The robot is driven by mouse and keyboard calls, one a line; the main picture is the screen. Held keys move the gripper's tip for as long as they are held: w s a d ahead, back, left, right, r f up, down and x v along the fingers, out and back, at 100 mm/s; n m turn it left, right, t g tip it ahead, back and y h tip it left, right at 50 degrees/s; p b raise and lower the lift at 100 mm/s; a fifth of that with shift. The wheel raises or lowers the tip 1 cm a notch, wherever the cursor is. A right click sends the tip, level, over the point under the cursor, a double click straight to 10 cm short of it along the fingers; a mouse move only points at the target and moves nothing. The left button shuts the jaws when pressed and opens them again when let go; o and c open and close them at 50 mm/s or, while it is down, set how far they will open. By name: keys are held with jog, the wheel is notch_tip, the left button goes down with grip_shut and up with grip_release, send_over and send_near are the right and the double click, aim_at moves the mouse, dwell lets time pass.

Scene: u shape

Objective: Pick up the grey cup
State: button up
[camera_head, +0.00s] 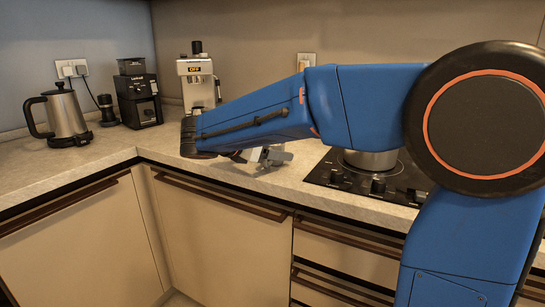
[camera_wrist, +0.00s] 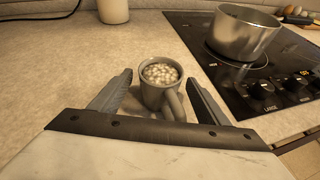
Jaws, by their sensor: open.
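In the wrist view the grey cup (camera_wrist: 153,97) stands upright on the counter, filled with small pale round bits. Its handle points toward the lower right of the picture. My gripper (camera_wrist: 158,95) is open, with one finger to the left of the cup and the other to the right, near its handle. I cannot tell whether a finger touches the cup. In the head view my gripper (camera_head: 265,155) shows small and grey over the counter, partly behind my arm. I cannot make out the cup clearly there.
A steel pot (camera_wrist: 243,32) stands on the black stove (camera_wrist: 230,75) to the right of the cup. A coffee machine (camera_head: 198,83), a grinder (camera_head: 138,95) and a kettle (camera_head: 65,112) stand at the back left.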

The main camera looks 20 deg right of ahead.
jog(key=c, duration=1.2)
jog(key=shift+c, duration=0.2)
